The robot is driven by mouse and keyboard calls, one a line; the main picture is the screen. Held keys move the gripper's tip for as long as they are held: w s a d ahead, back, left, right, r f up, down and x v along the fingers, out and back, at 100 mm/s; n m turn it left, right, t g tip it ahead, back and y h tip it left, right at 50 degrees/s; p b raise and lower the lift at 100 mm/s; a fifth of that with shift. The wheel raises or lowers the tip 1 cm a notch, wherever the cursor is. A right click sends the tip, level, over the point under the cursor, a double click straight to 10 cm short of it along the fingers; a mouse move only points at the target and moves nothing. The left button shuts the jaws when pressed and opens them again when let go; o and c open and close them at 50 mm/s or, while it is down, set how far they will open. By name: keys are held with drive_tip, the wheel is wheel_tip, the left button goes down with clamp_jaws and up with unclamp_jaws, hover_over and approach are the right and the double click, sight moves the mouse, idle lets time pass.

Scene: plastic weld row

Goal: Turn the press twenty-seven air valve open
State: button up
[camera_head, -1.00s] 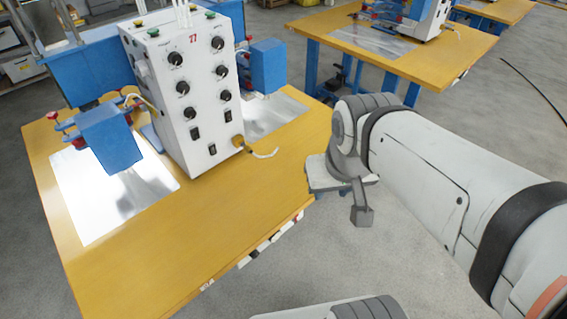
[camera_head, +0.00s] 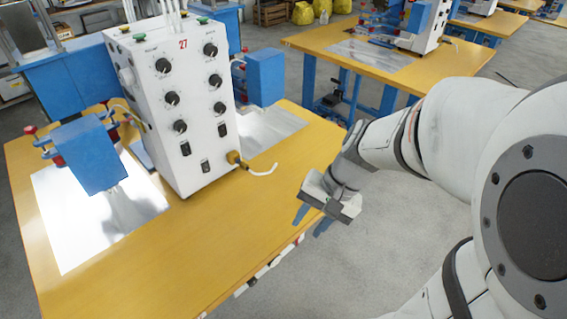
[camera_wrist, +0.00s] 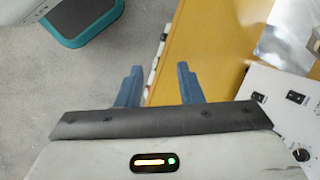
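The press twenty-seven (camera_head: 170,105) is a white control box with a red 27, black knobs and switches, standing on a yellow bench (camera_head: 215,235). A brass-coloured fitting (camera_head: 233,158) with a short pale hose sits low on its right edge; I cannot tell whether this is the air valve or how it is set. My gripper (camera_head: 311,221) hangs beside the bench's right edge, apart from the fitting. In the wrist view its two blue fingers (camera_wrist: 158,85) are spread with nothing between them. Part of the white box (camera_wrist: 265,90) shows there at the right.
Blue press heads (camera_head: 90,155) flank the box, over shiny metal plates (camera_head: 75,230). Small items line the bench's front edge (camera_head: 270,270). Another yellow bench (camera_head: 390,65) with a press stands behind. Grey floor lies open between the benches.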

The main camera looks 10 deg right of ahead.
drive_tip(key=w+d+f+m+t+y+b, duration=0.25)
drive_tip(key=w+f+m+b, duration=0.35)
drive_tip(key=f, duration=0.6)
drive_tip(key=w+d+f+m+t+y+b, duration=0.1)
drive_tip(key=w+d+f+m+t+b, duration=0.25)
drive_tip(key=f+m, duration=0.65)
drive_tip(key=w+d+f+m+t+y+b, duration=0.25)
drive_tip(key=w+f+m+b, duration=0.25)
drive_tip(key=f, duration=0.9)
drive_tip(key=w+a+f+h, duration=0.1)
drive_tip(key=w+a+f, duration=0.1)
drive_tip(key=w+a, duration=0.2)
drive_tip(key=shift+w+a+f+t, duration=0.15)
drive_tip(key=shift+w+a+t, duration=0.05)
drive_tip(key=shift+a+t, duration=0.15)
drive_tip(key=shift+c, duration=0.4)
clamp_jaws()
